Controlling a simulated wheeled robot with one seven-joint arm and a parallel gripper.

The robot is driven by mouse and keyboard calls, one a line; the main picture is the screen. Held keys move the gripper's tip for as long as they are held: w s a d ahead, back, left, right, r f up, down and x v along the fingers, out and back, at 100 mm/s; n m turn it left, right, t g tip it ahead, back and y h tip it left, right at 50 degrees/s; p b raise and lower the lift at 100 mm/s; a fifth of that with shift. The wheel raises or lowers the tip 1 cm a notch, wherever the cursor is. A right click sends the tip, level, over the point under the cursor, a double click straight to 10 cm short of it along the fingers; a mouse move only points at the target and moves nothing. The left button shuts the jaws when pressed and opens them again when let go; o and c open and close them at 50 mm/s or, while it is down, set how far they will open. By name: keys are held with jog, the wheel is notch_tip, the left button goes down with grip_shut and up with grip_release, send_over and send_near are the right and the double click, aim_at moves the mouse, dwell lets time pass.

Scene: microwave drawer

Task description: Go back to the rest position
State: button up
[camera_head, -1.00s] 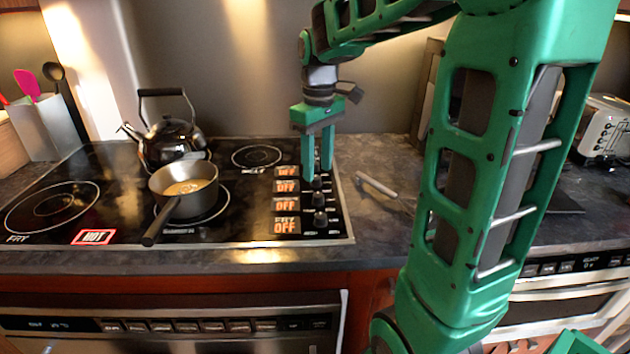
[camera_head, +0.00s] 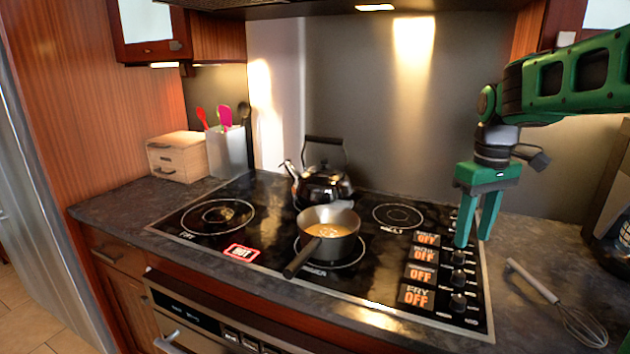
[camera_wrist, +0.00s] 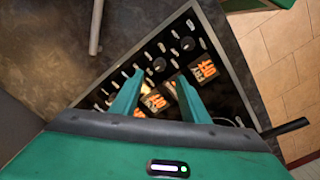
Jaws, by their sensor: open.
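My green gripper (camera_head: 478,220) is open and empty. It points down above the knob column at the right side of the black stove top (camera_head: 270,262). In the wrist view my gripper (camera_wrist: 160,97) has its fingers apart over the control panel, with nothing between them. The knobs (camera_head: 458,280) stand beside lit labels reading OFF (camera_head: 421,274). I cannot tell whether a fingertip touches a knob.
A saucepan (camera_head: 345,240) with yellowish food and a black kettle (camera_head: 325,186) stand on the stove. A red HOT sign (camera_head: 241,252) is lit at the front left. A whisk (camera_head: 577,322) lies on the right counter. A utensil holder (camera_head: 228,152) stands at the back left.

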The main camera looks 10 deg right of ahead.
jog(key=s+f+m, duration=0.4)
jog(key=s+f, duration=0.1)
jog(key=s, duration=0.6)
jog(key=s+d+f+m, duration=0.1)
jog(key=s+f+m, duration=0.3)
jog(key=s, duration=0.7)
jog(key=shift+s+f+m, duration=0.4)
jog(key=shift+f, duration=0.05)
jog(key=shift+d, duration=0.1)
jog(key=shift+w+f, duration=0.35)
jog(key=shift+w, duration=0.35)
jog(key=shift+s+r, duration=0.1)
